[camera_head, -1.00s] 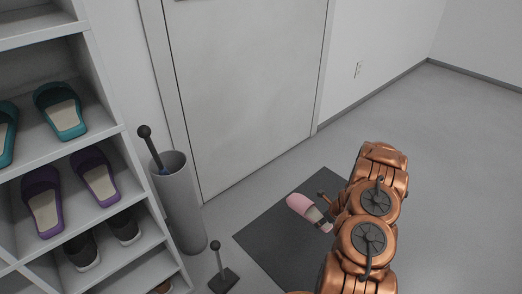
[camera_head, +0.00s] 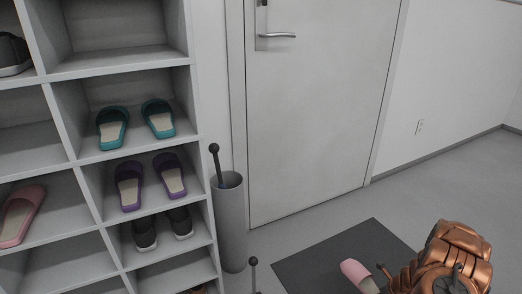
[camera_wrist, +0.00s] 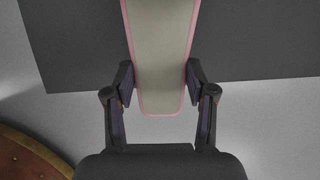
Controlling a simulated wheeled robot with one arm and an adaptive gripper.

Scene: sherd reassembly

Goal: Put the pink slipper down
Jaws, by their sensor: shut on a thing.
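The pink slipper (camera_head: 355,272) is over the dark mat at the bottom of the head view, with its heel end toward my gripper (camera_head: 381,272). In the wrist view my gripper (camera_wrist: 159,82) is shut on the pink slipper (camera_wrist: 160,45), one finger on each side edge near its heel. The beige insole faces the camera and the toe is out of frame. The dark mat (camera_head: 340,250) lies on the floor before the door; I cannot tell whether the slipper touches it. A second pink slipper (camera_head: 22,214) sits in a shelf compartment at the left.
The white shelf (camera_head: 92,201) at left holds teal slippers (camera_head: 113,128), purple slippers (camera_head: 129,187) and dark shoes (camera_head: 145,233). A grey cylinder (camera_head: 231,225) with a knobbed rod stands beside it. A round brown cushioned thing (camera_wrist: 25,155) shows in the wrist view. Floor right of the mat is open.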

